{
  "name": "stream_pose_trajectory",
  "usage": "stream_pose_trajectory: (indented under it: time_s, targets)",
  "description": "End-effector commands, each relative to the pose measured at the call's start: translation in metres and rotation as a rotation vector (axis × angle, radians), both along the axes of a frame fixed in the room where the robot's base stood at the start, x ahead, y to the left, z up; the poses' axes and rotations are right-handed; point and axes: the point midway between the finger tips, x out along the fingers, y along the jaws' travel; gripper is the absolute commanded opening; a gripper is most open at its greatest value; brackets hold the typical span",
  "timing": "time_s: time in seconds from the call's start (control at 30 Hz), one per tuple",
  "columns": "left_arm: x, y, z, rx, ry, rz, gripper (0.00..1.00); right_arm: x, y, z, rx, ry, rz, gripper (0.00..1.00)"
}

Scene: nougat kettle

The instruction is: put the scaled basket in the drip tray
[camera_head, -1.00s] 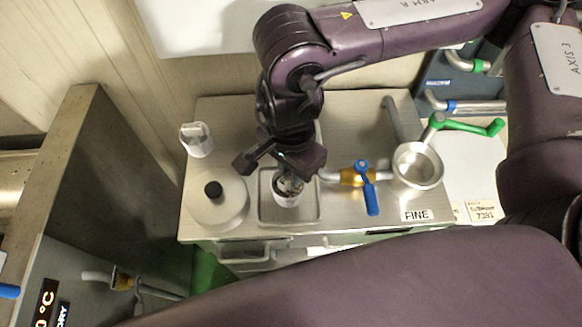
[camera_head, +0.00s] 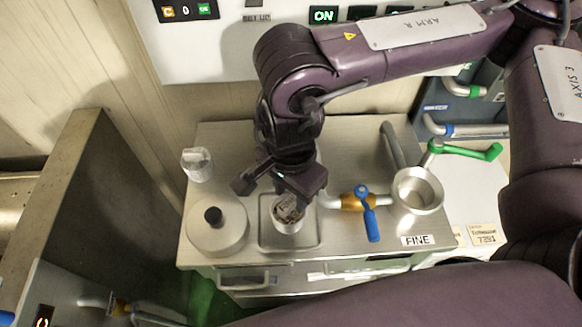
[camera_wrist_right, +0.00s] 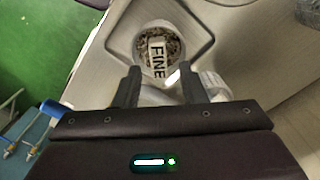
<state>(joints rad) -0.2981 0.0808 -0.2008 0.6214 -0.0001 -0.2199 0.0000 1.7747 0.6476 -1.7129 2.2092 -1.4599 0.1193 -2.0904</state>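The basket (camera_head: 288,227) is a small round white cup with brownish-grey flaky contents. It stands upright inside the square drip tray (camera_head: 316,240) sunk in the steel worktop. In the right wrist view the basket (camera_wrist_right: 143,45) shows from above, with a "FINE" tag across its contents, and the drip tray (camera_wrist_right: 203,28) surrounds it. My right gripper (camera_wrist_right: 159,72) has its two fingers apart, at the near side of the basket. In the head view the right gripper (camera_head: 290,198) is above the tray and partly covers the basket. My left gripper is out of view.
A round lid with a black knob (camera_head: 217,232) is left of the tray, with a clear cup (camera_head: 197,164) behind it. A blue-handled valve (camera_head: 368,212) and a metal funnel cup (camera_head: 418,192) are to the right. A tall panel (camera_head: 80,210) stands at left.

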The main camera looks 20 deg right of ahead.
Motion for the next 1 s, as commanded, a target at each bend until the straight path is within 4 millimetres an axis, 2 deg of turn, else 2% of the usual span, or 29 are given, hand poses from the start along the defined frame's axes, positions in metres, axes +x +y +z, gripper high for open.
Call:
stream_pose_trajectory:
  time_s: [0.3,0.5,0.7,1.0]
  targets:
    - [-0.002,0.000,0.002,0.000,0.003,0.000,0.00,0.001,0.000,0.067,0.000,-0.008,-0.001,0.37]
    - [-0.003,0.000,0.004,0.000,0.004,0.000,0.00,0.001,0.000,0.095,-0.001,-0.004,0.000,0.37]
    - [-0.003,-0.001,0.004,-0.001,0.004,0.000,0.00,0.000,0.000,0.104,-0.001,0.000,0.000,0.37]
    - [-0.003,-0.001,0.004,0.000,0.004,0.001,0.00,0.000,0.000,0.104,0.000,0.000,0.000,0.37]
